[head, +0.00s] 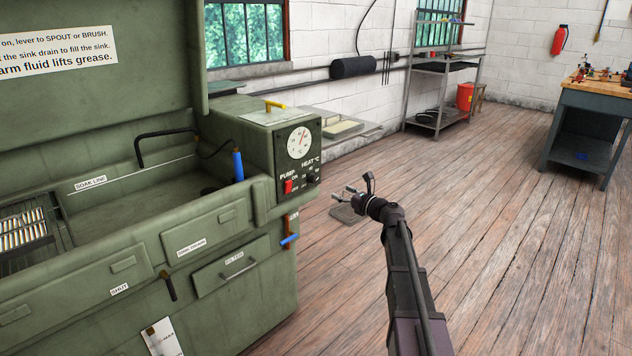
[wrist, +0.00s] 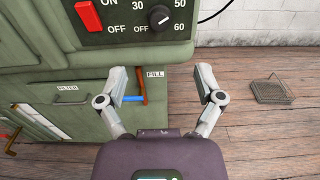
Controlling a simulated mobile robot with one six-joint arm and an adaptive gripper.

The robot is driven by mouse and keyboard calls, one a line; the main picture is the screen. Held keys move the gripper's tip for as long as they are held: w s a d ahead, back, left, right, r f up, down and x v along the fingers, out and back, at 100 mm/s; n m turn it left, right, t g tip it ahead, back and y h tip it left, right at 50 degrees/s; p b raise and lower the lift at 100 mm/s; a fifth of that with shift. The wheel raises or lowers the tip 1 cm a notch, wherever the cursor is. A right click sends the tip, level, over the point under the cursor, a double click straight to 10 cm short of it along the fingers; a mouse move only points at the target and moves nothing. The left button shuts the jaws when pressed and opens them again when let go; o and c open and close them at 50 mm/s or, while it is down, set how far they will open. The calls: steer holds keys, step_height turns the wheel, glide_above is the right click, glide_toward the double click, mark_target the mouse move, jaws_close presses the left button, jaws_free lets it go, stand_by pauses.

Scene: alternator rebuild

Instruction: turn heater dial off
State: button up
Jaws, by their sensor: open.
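The heater dial (wrist: 160,17) is a round black knob with a white pointer mark on the dark control panel of the green parts washer. Around it in the wrist view are OFF, 30, 50 and 60; I cannot tell its exact setting. In the head view the dial (head: 312,179) sits under the HEAT °C label. My gripper (wrist: 161,83) is open and empty, below and in front of the panel, apart from the dial. In the head view my gripper (head: 359,188) is right of the washer.
A red pump switch (wrist: 88,16) sits left of the dial. A blue-handled fill valve (wrist: 128,100) shows beyond the fingers, below the panel. A round gauge (head: 300,142) is above the dial. The wooden floor right of the washer is mostly clear, with a small grey pedal-like object (wrist: 270,92).

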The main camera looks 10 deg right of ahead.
mark_target(316, 180)
steer(key=x, duration=1.2)
steer(key=shift+w, duration=0.1)
steer(key=shift+c, duration=0.2)
steer(key=c, duration=1.1)
